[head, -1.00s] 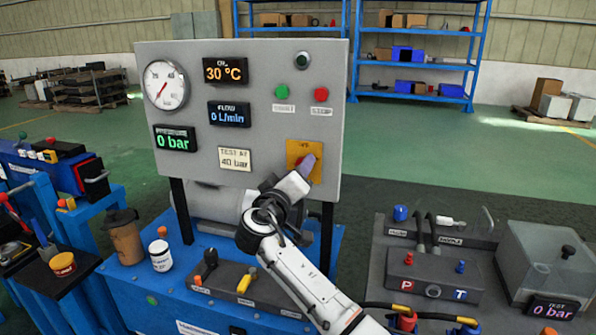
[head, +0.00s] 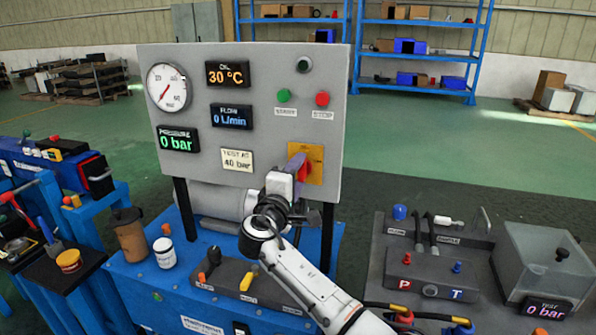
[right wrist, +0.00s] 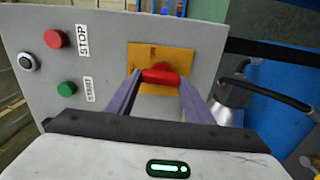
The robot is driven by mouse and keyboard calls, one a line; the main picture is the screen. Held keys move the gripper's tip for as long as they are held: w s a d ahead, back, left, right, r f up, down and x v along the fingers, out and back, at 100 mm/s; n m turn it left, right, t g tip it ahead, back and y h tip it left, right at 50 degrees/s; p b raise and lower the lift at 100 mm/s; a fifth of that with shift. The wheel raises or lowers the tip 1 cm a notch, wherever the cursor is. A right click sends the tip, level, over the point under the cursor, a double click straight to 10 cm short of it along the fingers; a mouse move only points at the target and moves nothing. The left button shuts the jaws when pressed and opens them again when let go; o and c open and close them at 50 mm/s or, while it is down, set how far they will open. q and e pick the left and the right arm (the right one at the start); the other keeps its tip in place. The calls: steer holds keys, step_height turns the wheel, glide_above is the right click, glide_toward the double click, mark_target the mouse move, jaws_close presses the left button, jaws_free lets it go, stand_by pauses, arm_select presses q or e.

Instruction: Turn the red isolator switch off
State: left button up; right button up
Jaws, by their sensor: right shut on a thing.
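The red isolator switch (head: 304,170) sits on a yellow plate (head: 318,158) at the lower right of the grey panel (head: 210,85). In the right wrist view the red handle (right wrist: 161,75) lies across the picture between my fingers, in front of the yellow plate (right wrist: 145,54). My right gripper (head: 297,168) has its purple fingers on either side of the handle and is shut on it; it also shows in the right wrist view (right wrist: 160,88). The fingers hide part of the switch in the head view. My left gripper is not in view.
Green (head: 284,96) and red (head: 322,99) buttons sit above the switch. The pressure display (head: 178,140) reads 0 bar. Below the panel, a blue bench (head: 130,285) holds a white jar (head: 164,252) and a brown cup (head: 130,235). A dark block with P and T ports (head: 430,272) stands right.

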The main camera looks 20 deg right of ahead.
steer(key=shift+n, duration=0.3)
steer(key=o, duration=1.1)
steer(key=shift+c, duration=0.2)
steer(key=shift+a, duration=0.1)
steer(key=b+v, duration=0.1)
steer(key=v, duration=0.9)
steer(key=shift+s, duration=0.1)
